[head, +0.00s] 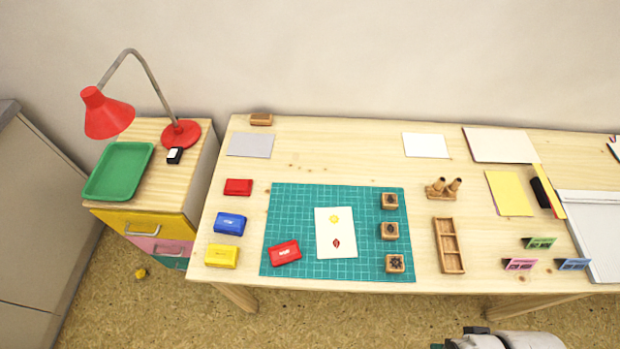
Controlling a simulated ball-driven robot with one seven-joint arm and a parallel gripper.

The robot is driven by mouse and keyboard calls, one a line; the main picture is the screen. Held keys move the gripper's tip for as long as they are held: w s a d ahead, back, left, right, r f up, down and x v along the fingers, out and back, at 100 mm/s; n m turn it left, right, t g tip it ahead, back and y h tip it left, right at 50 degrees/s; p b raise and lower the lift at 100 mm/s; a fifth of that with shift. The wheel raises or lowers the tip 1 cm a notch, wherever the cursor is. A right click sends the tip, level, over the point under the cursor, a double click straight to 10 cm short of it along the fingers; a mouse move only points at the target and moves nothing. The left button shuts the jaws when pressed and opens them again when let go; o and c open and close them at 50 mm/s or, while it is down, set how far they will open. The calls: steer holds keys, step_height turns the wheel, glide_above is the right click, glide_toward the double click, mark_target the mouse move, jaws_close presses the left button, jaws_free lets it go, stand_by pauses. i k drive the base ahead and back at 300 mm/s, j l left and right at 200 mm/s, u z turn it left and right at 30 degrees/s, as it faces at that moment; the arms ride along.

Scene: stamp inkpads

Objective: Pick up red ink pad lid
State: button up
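A red piece with a white label on top (285,252) lies slightly turned on the lower left of the green cutting mat (300,190). It looks like the red ink pad lid, as its label resembles those on the closed blue and yellow pads. A smaller red piece without a clear label (238,187) lies on the table, left of the mat; it looks like the red pad's base. The two red pieces are apart. My gripper is not in view; only a grey-white part of my arm shows at the bottom right edge.
Blue (230,223) and yellow (222,256) ink pads stand left of the mat. A stamped card (336,233) lies right of the labelled red piece. Several wooden stamps (390,231) line the mat's right side. A wooden tray (448,246) stands further right.

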mark_target(288, 252)
steer(key=u, duration=0.65)
